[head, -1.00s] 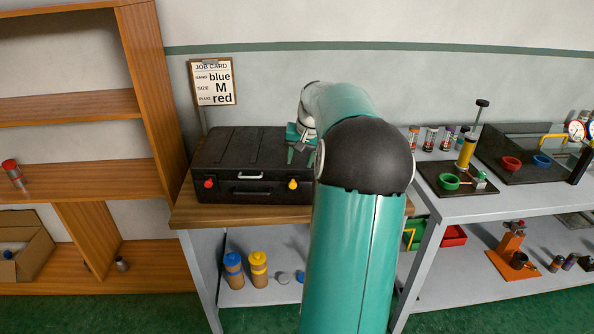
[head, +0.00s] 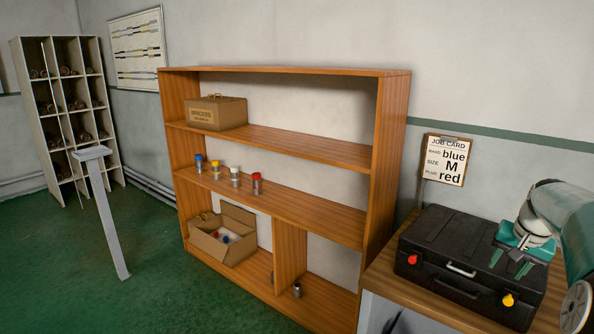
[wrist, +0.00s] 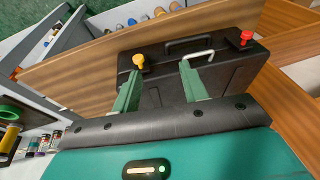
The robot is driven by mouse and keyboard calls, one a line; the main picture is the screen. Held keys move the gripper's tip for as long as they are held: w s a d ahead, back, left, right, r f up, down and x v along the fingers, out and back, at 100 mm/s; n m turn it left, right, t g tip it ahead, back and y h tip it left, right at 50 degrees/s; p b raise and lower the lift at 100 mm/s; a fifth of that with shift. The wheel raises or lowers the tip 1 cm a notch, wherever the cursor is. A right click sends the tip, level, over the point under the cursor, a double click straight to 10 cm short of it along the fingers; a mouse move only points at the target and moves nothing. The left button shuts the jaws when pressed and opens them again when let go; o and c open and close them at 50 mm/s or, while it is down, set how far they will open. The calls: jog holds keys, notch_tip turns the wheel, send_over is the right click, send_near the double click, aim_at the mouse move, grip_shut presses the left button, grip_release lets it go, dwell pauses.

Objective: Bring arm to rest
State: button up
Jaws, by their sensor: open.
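My gripper (head: 511,262) is open and empty above the black case (head: 468,271) on the wooden bench top, at the right of the head view. In the wrist view its two green fingers (wrist: 158,92) are spread apart, with the case (wrist: 162,93) behind them. The case is closed, with a yellow knob, a red knob and a pale handle on its front. I cannot tell whether the fingertips touch the case.
A job card (head: 446,160) reading blue, M, red stands behind the case. A wooden shelf (head: 290,145) holds small cylinders, a closed box (head: 217,112) and an open carton (head: 223,236). A grey post (head: 105,210) stands on clear green floor at left.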

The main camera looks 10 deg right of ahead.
jog(key=a+r+n, duration=0.2)
jog(key=a, duration=1.1)
jog(key=a+r+n, duration=0.2)
jog(key=a+n, duration=0.1)
jog(key=a, duration=0.9)
jog(key=s+a+f+n+t, duration=0.1)
jog(key=s+a+f+n, duration=0.1)
jog(key=s+a, duration=0.5)
jog(key=s+a+f+n+t+y, duration=0.1)
jog(key=s+a+f+n, duration=0.1)
jog(key=s+a, duration=0.5)
jog(key=a+n, duration=0.1)
jog(key=a, duration=0.3)
jog(key=shift+a+f, duration=0.25)
